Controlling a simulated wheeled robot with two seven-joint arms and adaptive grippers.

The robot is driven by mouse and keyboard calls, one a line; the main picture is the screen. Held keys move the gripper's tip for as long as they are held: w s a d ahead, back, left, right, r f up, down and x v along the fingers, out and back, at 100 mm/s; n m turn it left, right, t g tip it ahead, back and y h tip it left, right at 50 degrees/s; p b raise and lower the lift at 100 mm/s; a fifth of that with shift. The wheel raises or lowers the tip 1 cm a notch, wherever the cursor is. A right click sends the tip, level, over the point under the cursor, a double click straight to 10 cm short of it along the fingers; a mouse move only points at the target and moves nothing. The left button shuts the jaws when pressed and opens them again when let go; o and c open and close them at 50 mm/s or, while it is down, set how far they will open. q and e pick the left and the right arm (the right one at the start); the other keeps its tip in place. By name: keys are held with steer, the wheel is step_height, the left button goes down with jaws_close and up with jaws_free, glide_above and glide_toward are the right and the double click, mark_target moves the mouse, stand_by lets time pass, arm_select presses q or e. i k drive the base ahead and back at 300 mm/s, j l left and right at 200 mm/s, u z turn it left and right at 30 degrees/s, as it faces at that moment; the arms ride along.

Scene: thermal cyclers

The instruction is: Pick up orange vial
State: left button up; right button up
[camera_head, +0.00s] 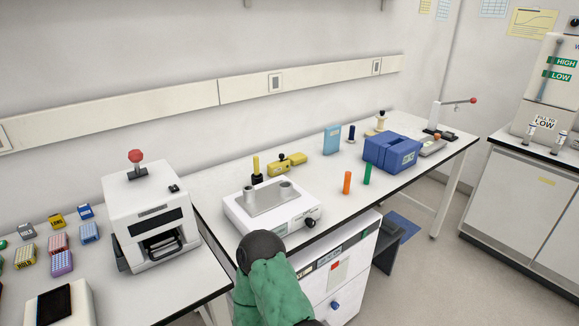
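The orange vial (347,182) stands upright near the front edge of the white bench, to the right of a white hotplate-like instrument. A green vial (367,173) stands upright just to its right and slightly farther back, apart from it. A green and black part of one of my arms rises from the bottom middle of the view, in front of the white instrument and to the lower left of the orange vial. No fingertips of either gripper show. Nothing covers the orange vial.
The white instrument (268,203) with a knob stands left of the vials. A blue box-shaped device (391,153) stands behind them to the right. The bench around the vials is clear.

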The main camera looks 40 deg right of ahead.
mark_target(349, 175)
steer(key=l+u, duration=0.1)
steer(key=l, duration=0.3)
steer(key=k+l+u, duration=0.1)
steer(key=l, duration=0.35)
steer(key=k+l+u, duration=0.15)
steer(key=l, duration=0.25)
steer(key=k+l+u, duration=0.1)
steer(key=l, duration=0.3)
steer(key=k+l+u, duration=0.1)
steer(key=l, duration=0.3)
steer(key=k+l+u, duration=0.1)
steer(key=l, duration=0.25)
steer(key=k+l+u, duration=0.1)
steer(key=l, duration=0.3)
steer(key=k, duration=0.1)
